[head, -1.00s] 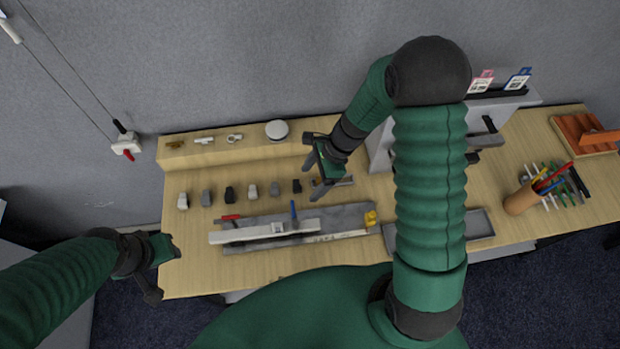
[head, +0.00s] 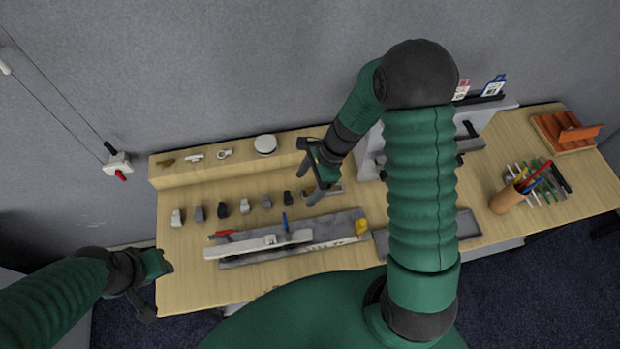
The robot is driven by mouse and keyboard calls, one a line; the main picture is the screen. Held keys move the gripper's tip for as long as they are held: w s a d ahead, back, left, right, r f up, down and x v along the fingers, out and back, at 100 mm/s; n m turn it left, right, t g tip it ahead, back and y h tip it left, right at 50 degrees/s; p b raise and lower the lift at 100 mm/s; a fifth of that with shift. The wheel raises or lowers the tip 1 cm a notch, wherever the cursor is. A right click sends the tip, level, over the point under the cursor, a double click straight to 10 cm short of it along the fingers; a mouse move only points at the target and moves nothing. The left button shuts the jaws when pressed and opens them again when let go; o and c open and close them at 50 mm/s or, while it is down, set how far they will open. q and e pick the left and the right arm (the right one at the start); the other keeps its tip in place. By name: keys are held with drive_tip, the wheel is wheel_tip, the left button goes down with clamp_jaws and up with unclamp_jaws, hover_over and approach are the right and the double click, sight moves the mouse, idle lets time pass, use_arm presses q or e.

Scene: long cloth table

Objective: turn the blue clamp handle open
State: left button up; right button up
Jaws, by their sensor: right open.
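The blue clamp handle (head: 285,222) stands up from a long grey and white fixture (head: 330,228) near the front of the table. My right gripper (head: 310,173) is open and empty, beyond the handle and slightly to its right. It is apart from the handle. My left gripper (head: 158,286) is off the table's front left corner, far from the handle, with its fingers apart and nothing between them.
A red handle (head: 221,233) lies at the fixture's left end, and a yellow part (head: 361,226) is at its right. Several small grey, black and white blocks (head: 222,208) stand in a row behind. A grey tray (head: 465,226) and pen cup (head: 505,199) are to the right.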

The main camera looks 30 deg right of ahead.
drive_tip(key=b+v, duration=0.4)
drive_tip(key=v, duration=1.2)
drive_tip(key=shift+r, duration=0.3)
drive_tip(key=shift+d, duration=0.15)
